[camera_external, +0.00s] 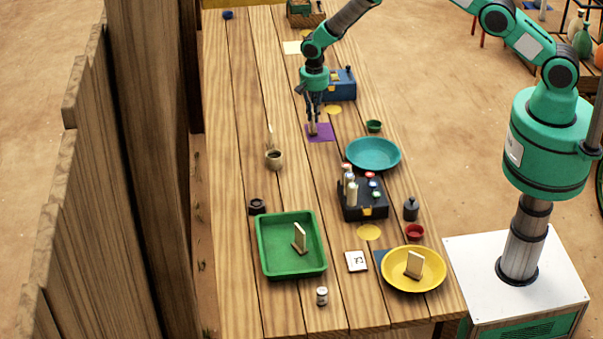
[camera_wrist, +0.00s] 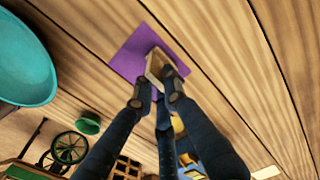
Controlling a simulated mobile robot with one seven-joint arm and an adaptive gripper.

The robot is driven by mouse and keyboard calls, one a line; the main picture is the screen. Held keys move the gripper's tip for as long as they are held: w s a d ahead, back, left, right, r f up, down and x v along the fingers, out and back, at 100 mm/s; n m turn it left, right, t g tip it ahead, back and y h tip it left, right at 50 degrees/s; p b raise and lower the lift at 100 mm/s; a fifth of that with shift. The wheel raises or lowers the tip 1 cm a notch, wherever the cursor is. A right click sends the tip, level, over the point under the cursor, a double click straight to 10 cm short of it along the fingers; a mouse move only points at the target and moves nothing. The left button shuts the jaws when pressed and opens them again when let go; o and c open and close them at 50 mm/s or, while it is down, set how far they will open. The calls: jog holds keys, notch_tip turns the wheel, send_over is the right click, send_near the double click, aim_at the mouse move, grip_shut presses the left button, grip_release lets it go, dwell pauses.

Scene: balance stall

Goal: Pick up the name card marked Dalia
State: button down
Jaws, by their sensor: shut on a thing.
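My gripper (camera_external: 313,124) is over the purple mat (camera_external: 325,134) at the far part of the table. In the wrist view my gripper (camera_wrist: 158,97) has its fingers shut on a small pale wooden name card (camera_wrist: 156,65), at the purple mat (camera_wrist: 131,57). I cannot read any name on it, nor tell whether it touches the mat. Another name card (camera_external: 300,238) stands in the green tray (camera_external: 291,272). A third name card (camera_external: 414,265) stands on the yellow plate (camera_external: 437,280). Their markings are not readable.
A teal plate (camera_external: 373,154) and a black box with several bottles (camera_external: 363,211) stand nearer than the mat. A blue box (camera_external: 340,86) is just behind my gripper. A small cup (camera_external: 274,160) stands left. The table left of the mat is largely clear.

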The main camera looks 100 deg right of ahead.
jog(key=shift+r, duration=4.75)
jog(key=shift+a, duration=0.15)
